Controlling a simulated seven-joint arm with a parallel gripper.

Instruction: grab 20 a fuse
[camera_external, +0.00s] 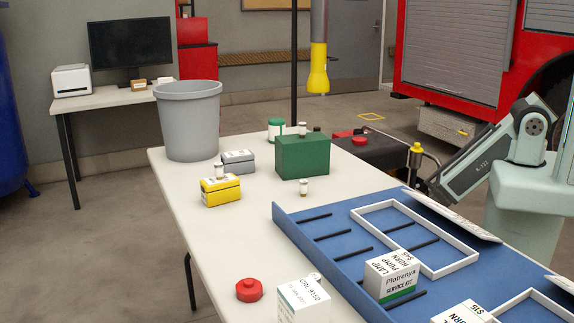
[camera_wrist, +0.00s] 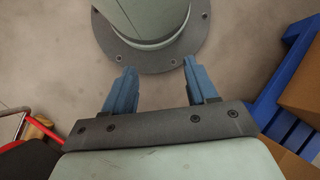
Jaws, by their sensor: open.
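My gripper (camera_wrist: 158,70) shows in the wrist view with two blue fingers apart and nothing between them. It faces the floor and the round foot of my own base. In the external view the fingers cannot be made out. No label reading 20 A is legible. Small white-and-brown cylinders, possibly fuses, stand around the boxes in the external view: one on the table (camera_external: 304,187), one by the yellow box (camera_external: 219,171) and one at the green box (camera_external: 302,129). The yellow box (camera_external: 221,191) and grey box (camera_external: 238,161) have labels too small to read. All are apart from my gripper.
The white table (camera_external: 165,190) carries a grey bin (camera_external: 188,120), a green box (camera_external: 303,158), a red knob-like part (camera_external: 249,290) and white kit cartons (camera_external: 392,273). A blue tray (camera_external: 290,218) with dark rods and white frames fills its right side.

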